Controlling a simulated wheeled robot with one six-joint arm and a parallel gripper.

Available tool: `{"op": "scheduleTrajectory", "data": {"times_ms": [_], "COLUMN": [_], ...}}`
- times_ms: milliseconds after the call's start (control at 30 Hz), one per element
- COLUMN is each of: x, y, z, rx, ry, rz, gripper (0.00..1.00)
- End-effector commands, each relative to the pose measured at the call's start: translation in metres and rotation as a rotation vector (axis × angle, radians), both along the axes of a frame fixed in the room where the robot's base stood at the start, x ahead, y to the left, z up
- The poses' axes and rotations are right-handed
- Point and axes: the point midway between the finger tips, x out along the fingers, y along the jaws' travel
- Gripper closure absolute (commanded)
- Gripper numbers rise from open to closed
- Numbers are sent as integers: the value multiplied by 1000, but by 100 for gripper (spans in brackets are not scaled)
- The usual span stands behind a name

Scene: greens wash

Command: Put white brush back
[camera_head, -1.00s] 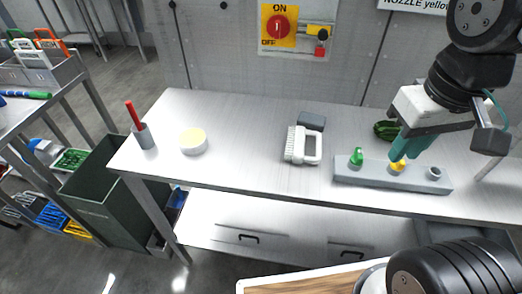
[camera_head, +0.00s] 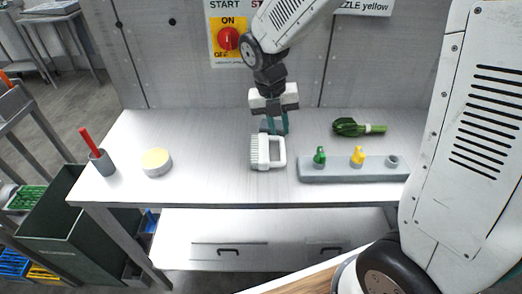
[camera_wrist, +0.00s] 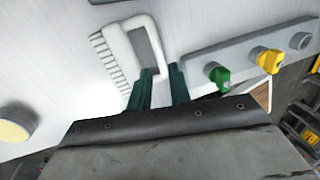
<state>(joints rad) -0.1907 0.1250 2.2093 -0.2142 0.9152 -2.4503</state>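The white brush (camera_head: 277,163) lies on the steel table, bristles to the left and loop handle to the right. It also shows in the wrist view (camera_wrist: 118,45), with a dark grey patch visible through the loop. My gripper (camera_head: 277,129) points down at the brush's far side, with its green fingers apart and nothing clearly held. In the wrist view its fingertips (camera_wrist: 163,70) lie near the right bar of the handle, one to each side in the picture. I cannot tell whether they touch it.
A grey rack (camera_head: 340,173) holds a green nozzle (camera_head: 319,156) and a yellow nozzle (camera_head: 357,156), right of the brush. Greens (camera_head: 350,127) lie behind it. A round yellow-topped dish (camera_head: 156,163) and a grey cup (camera_head: 103,164) with a red stick stand left.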

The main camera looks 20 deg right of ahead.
Motion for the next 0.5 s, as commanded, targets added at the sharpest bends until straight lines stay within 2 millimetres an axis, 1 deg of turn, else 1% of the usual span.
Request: {"op": "scheduleTrajectory", "data": {"times_ms": [100,333,500], "x": [1,-1,-3], "y": [-1,-5,-9], "z": [-12,-38,-64], "rx": [0,0,0], "ry": [11,12,11], "rz": [35,34,33], "gripper": [80,80,80]}}
